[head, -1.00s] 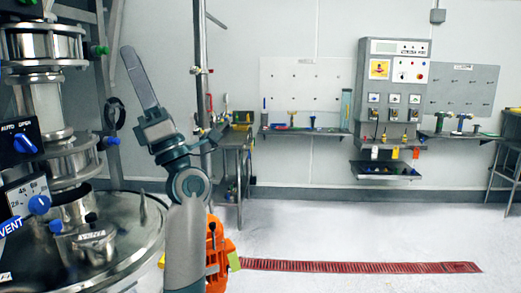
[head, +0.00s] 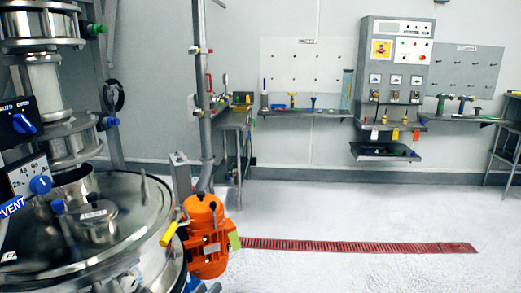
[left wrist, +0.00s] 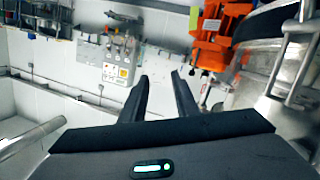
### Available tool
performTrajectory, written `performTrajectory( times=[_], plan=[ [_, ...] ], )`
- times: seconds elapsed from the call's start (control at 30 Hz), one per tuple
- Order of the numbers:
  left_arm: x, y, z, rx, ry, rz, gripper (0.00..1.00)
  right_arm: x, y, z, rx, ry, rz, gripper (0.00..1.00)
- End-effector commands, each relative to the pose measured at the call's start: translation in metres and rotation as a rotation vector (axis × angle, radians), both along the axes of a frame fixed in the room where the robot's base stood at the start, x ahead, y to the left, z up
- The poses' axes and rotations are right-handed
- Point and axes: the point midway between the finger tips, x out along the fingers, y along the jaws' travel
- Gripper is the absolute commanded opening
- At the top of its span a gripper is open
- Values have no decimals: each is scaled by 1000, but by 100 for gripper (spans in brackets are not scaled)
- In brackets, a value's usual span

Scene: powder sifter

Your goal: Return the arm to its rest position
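My left gripper (left wrist: 160,76) shows in the left wrist view as two dark fingers standing apart, with nothing between them. In the head view a small bluish-grey piece low at the bottom edge, below the orange motor (head: 208,240), looks like part of my left arm (head: 196,286). I cannot make out the left gripper's fingers clearly in the head view. The motor also shows upside down in the left wrist view (left wrist: 213,38). My right gripper is in neither view.
The steel sifter (head: 95,225) with its blue knobs fills the left side of the head view. A control panel (head: 396,52), tool shelves and a side table (head: 232,118) stand along the back wall. A red floor drain (head: 360,247) crosses open white floor.

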Motion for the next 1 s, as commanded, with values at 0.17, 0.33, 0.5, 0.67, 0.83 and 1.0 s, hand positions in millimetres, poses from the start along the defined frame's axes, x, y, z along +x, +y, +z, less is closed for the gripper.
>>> performTrajectory(
  times=[0.17, 0.33, 0.5, 0.67, 0.83, 1.0],
  plan=[
    [-73, 15, -91, 172, 259, -21, 28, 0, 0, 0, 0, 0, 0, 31],
    [-154, 36, -156, 321, 499, -46, 28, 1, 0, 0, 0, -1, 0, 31],
    [-222, 56, -194, 427, 683, -68, 28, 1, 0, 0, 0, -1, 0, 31],
    [-266, 69, -211, 490, 796, -83, 28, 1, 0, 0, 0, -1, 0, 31],
    [-306, 80, -222, 541, 895, -97, 28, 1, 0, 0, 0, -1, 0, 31],
    [-342, 91, -228, 585, 983, -110, 28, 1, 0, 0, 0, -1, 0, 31]
  ],
)
